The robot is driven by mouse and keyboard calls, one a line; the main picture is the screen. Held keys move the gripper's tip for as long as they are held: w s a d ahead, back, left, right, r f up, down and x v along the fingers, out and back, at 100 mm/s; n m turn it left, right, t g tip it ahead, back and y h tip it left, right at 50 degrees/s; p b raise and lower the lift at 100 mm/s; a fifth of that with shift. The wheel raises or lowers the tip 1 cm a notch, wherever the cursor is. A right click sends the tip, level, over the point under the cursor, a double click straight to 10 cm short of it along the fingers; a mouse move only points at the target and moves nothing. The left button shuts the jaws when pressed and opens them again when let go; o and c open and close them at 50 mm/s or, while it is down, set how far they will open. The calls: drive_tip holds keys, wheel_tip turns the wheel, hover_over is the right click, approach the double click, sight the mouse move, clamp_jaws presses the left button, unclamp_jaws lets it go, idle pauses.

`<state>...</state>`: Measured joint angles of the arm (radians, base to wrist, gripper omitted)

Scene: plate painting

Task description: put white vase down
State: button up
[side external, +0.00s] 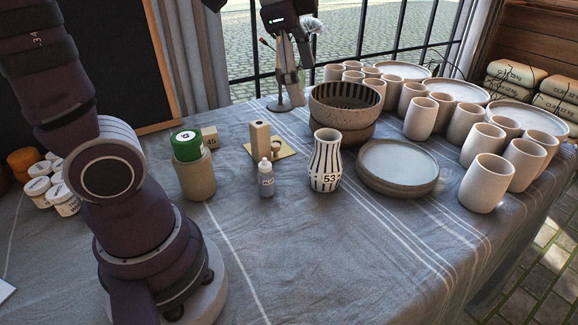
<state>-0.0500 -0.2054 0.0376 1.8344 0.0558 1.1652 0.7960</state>
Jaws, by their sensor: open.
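A white vase with dark vertical stripes and the number 53 (325,163) stands upright on the table, in the middle of the side external view. My gripper (299,74) is at the top centre, above and behind the vase in the picture. It is clearly apart from the vase. Its fingers are open and I see nothing held between them. The fingertips are small in this view, and their exact spread is hard to make out.
A stack of plates (398,186) is close right of the vase, and bowls (345,131) are behind it. A small dropper bottle (265,187) and a green-topped canister (196,180) are left. Several cups (485,184) crowd the right. The cloth-covered table (330,265) is clear in front.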

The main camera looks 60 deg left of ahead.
drive_tip(key=s+d+f+n+t, duration=0.1)
drive_tip(key=s+f+n, duration=0.4)
drive_tip(key=s+n, duration=0.2)
drive_tip(key=shift+d+n+t, duration=0.2)
drive_tip(key=shift+n+t, duration=0.1)
drive_tip(key=shift+n, duration=0.6)
